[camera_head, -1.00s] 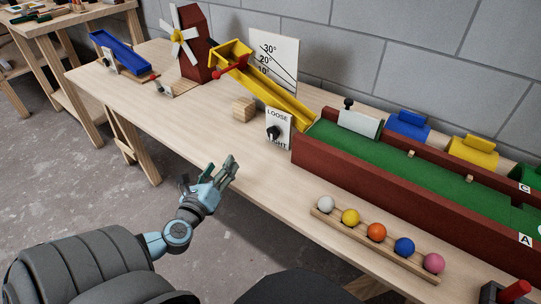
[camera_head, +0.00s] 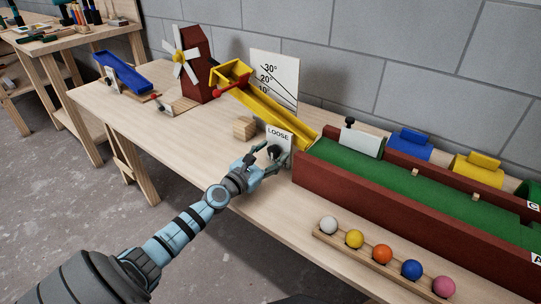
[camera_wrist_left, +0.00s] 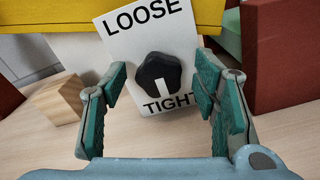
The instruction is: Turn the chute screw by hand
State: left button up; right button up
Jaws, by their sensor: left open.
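The chute screw is a black lobed knob (camera_wrist_left: 160,75) with a white mark, on a white plate (camera_wrist_left: 122,35) reading LOOSE at the top and TIGHT at the bottom. The white mark points down toward TIGHT. In the head view the plate (camera_head: 279,133) stands beside the yellow chute (camera_head: 268,104), its lower part hidden by my gripper. My left gripper (camera_head: 275,158) is open in front of the knob. In the wrist view its green-padded fingers (camera_wrist_left: 160,105) stand to either side of the knob, apart from it. My right gripper is not in view.
A wooden block (camera_head: 244,127) sits left of the plate; it also shows in the wrist view (camera_wrist_left: 57,100). The red-walled green lane (camera_head: 400,195) is close on the right. A rack of coloured balls (camera_head: 378,254) lies in front. A windmill (camera_head: 190,62) stands behind left.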

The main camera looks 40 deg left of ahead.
pick_arm(q)
jog(key=c, duration=1.2)
jog(key=shift+o, duration=0.2)
